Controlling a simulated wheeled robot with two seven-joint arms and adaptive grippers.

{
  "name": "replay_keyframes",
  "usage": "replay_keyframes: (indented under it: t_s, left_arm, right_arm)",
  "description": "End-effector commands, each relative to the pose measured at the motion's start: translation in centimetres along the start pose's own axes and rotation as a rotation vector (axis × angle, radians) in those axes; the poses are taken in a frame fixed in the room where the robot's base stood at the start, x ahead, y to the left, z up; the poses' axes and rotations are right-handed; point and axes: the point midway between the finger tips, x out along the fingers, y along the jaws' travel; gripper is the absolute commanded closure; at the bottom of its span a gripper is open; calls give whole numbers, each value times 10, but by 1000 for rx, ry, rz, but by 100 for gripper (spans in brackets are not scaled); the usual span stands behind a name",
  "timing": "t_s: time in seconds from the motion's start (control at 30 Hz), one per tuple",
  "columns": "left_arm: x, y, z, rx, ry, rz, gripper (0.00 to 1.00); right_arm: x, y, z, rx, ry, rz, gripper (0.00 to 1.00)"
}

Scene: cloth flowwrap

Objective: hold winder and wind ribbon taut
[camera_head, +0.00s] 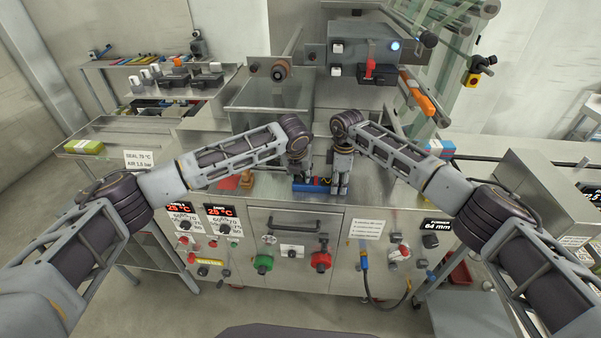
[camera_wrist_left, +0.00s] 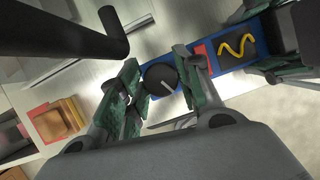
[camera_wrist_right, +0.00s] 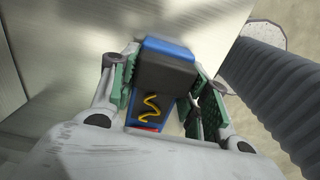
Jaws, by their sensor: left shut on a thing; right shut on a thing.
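The winder (camera_head: 312,186) is a blue block on the steel bench, with a dark round knob (camera_wrist_left: 162,79) bearing a pale line, a red band and a dark panel with a yellow wavy ribbon (camera_wrist_left: 236,46). My left gripper (camera_head: 299,180) has its green-padded fingers on both sides of the knob, shut on it. My right gripper (camera_head: 341,190) is shut across the other end of the winder; the right wrist view shows its fingers (camera_wrist_right: 165,88) around the dark block there. The yellow squiggle also shows there (camera_wrist_right: 150,107). The fingers hide part of the winder.
A small orange-brown block on a red pad (camera_wrist_left: 58,119) lies left of the winder. A dark control box (camera_head: 364,50) with a red lever stands behind. Valves and knobs line the bench front below.

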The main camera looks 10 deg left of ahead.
Motion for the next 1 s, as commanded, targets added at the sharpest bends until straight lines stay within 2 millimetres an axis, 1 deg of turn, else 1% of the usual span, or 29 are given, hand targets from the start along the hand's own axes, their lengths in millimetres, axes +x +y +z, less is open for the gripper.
replay_keyframes:
  t_s: [0.3, 0.83, 0.87, 0.93, 1.0]
  left_arm:
    - [-1, 0, 0, 108, -1, -45, 90]
    - [-1, 0, 0, 131, -2, -55, 90]
    - [-1, 0, 0, 131, -2, -55, 64]
    - [-1, 0, 0, 131, -2, -55, 56]
    - [-1, 0, 0, 131, -1, -55, 56]
  right_arm:
    - [0, 0, 0, 0, 0, 0, 84]
    - [0, 0, 0, 1, 0, 0, 84]
    - [0, 0, 0, 1, 0, 0, 84]
    - [0, 0, 0, 1, 0, 0, 84]
    - [0, 0, 0, 1, 0, 0, 84]
